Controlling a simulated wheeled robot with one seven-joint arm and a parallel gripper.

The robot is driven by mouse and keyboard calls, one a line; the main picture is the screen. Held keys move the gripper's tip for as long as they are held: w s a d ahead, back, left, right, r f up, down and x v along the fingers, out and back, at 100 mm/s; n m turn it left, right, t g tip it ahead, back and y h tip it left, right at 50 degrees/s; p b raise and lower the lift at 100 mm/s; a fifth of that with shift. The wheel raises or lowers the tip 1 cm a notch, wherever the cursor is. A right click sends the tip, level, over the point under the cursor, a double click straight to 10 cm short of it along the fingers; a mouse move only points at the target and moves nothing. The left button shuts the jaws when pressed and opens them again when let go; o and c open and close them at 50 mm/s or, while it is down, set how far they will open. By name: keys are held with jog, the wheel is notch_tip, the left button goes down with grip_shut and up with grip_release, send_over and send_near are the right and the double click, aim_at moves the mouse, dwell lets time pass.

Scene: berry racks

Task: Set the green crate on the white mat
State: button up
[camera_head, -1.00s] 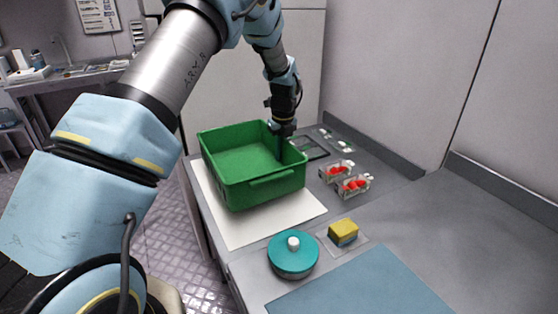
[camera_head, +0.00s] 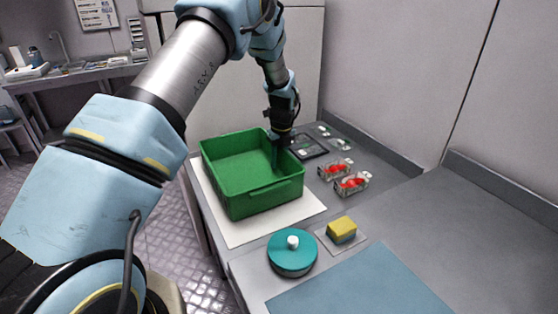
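The green crate (camera_head: 262,200) is upright and empty, over the white mat (camera_head: 240,234). The mat shows along its left and front sides. The crate's base looks to be at or very near the mat; I cannot tell for sure whether it touches. My gripper (camera_head: 277,150) points down at the crate's back right wall, with a dark finger showing inside the crate. It appears shut on that wall, as the crate has moved with it. The other finger is hidden.
Right of the crate are two clear punnets of red berries (camera_head: 352,184) and a dark tray (camera_head: 308,146). In front are a teal round lidded pot (camera_head: 292,255), a yellow sponge (camera_head: 341,230) and a blue mat (camera_head: 360,285). The right counter is clear.

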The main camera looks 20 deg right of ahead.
jog(key=r+b, duration=0.1)
jog(key=r, duration=0.3)
jog(key=s+r+b, duration=0.1)
jog(key=r, duration=0.7)
jog(key=shift+s+r+b, duration=0.1)
jog(key=shift+s+b, duration=0.1)
jog(key=shift+b, duration=0.2)
jog(key=s+a+r+n, duration=0.1)
jog(key=a+n, duration=0.7)
jog(key=a, duration=0.2)
jog(key=s+a+r+n, duration=0.1)
jog(key=a+r+n, duration=0.1)
jog(key=a+n, duration=0.7)
jog(key=s+a+f+n, duration=0.1)
jog(key=s+a+n, duration=1.4)
jog(key=a+n, duration=0.2)
jog(key=shift+a+f, duration=0.2)
jog(key=shift+a, duration=0.7)
jog(key=shift+w, duration=0.1)
